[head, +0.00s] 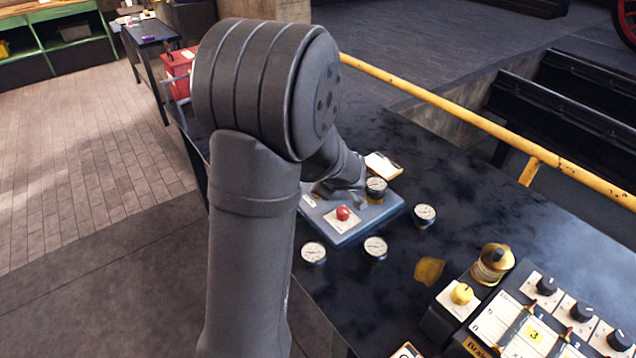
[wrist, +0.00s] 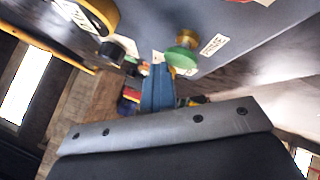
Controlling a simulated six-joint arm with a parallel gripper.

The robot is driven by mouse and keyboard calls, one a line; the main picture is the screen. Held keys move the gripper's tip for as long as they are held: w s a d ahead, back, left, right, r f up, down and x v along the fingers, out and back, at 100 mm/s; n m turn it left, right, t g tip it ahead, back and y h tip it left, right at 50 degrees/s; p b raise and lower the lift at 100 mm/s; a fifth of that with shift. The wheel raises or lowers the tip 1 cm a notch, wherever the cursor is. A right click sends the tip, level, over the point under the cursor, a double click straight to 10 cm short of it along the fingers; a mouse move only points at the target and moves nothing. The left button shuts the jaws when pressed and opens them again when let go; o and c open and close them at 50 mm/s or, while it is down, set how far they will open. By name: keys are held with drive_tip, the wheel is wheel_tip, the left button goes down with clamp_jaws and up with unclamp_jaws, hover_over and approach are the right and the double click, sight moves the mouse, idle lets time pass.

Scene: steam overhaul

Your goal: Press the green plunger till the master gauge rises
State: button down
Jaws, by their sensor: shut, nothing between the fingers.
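The green plunger (wrist: 182,57) shows in the wrist view, with a brass-coloured part at its end and a white label beside it. My gripper (wrist: 158,68) is shut and empty, its narrow fingers just left of the plunger in that view. I cannot tell whether they touch. In the head view my arm hides the plunger and most of my gripper. A round white-faced gauge (head: 376,186), probably the master gauge, stands on the blue-grey base (head: 350,236). Its needle is too small to read. A brass-rimmed body (wrist: 98,14) shows at the wrist view's upper left.
A red knob (head: 343,213) sits on the base's front. Three loose gauges stand on the dark bench: one at left (head: 313,253), one in the middle (head: 375,248), one at right (head: 424,216). A yellow rail (head: 450,115) runs behind. A switch panel (head: 530,325) is at lower right.

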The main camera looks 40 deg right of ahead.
drive_tip(key=shift+r, duration=1.85)
drive_tip(key=shift+r, duration=2.55)
wheel_tip(320, 180, up, 3)
drive_tip(key=shift+r, duration=0.15)
